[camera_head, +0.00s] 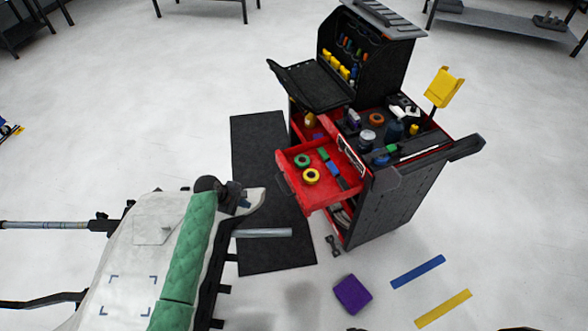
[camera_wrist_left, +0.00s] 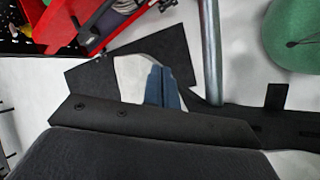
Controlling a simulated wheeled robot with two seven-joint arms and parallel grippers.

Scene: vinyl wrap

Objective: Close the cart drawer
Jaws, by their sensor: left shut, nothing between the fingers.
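The tool cart (camera_head: 395,195) is black and red and stands right of centre in the head view. Its red drawer (camera_head: 312,204) is pulled out toward the left and holds a green roll (camera_head: 302,160), a yellow roll (camera_head: 311,176) and small green and blue items. My left gripper (camera_head: 244,202) is shut and empty, left of the drawer and apart from it. In the left wrist view its blue-grey fingertips (camera_wrist_left: 162,90) are together, and red drawer parts (camera_wrist_left: 62,25) show at the top left. My right gripper is not in view.
A black mat (camera_head: 256,140) lies beside the cart. A purple block (camera_head: 352,294) and blue and yellow strips lie on the floor.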

